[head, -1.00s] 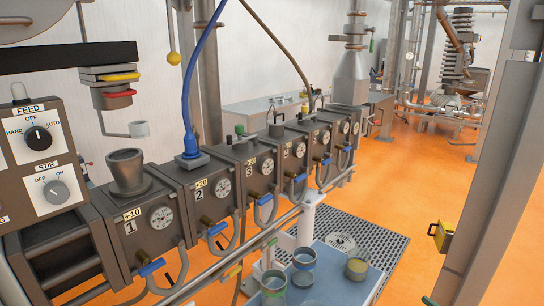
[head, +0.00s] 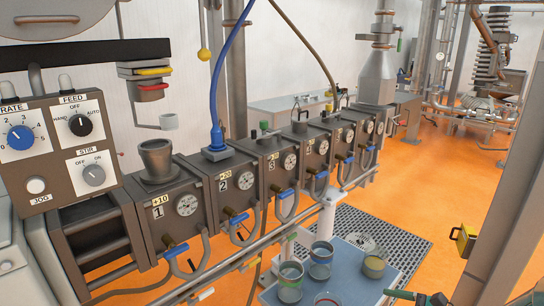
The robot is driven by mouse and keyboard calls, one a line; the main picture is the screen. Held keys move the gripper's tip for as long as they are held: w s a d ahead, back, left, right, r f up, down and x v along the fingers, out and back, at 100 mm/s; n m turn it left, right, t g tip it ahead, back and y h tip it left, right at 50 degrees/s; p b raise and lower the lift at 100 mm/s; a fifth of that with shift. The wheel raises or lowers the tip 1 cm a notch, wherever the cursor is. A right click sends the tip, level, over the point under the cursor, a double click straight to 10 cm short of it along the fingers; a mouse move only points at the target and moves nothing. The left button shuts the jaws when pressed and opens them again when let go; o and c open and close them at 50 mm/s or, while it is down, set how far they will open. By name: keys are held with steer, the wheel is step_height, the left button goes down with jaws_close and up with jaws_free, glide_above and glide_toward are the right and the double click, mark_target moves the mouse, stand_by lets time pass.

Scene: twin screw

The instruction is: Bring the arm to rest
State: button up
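My arm and gripper cannot be made out in the head view. A small dark piece with a green end (head: 420,297) shows at the bottom right edge; I cannot tell what it is. The twin-screw machine's row of numbered barrel blocks (head: 235,190) runs from the left front to the back. A dark feed funnel (head: 156,160) stands on block 1. A control panel (head: 62,145) with RATE, FEED and STIR knobs is at the left.
A blue-topped stand (head: 345,287) at the bottom holds several cups, among them a blue-banded cup (head: 320,262) and a yellow-banded cup (head: 374,264). Orange floor (head: 440,185) is open behind.

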steer(key=s+a+r+n+g+h, duration=0.45)
steer(key=s+a+n+g, duration=0.2)
steer(key=a+n, duration=0.45)
steer(key=s+a+r+n+t+h, duration=0.3)
steer(key=s+r+n+h, duration=0.3)
steer(key=r+n, duration=0.3)
steer(key=shift+r+n, duration=0.4)
steer(key=shift+n, duration=0.3)
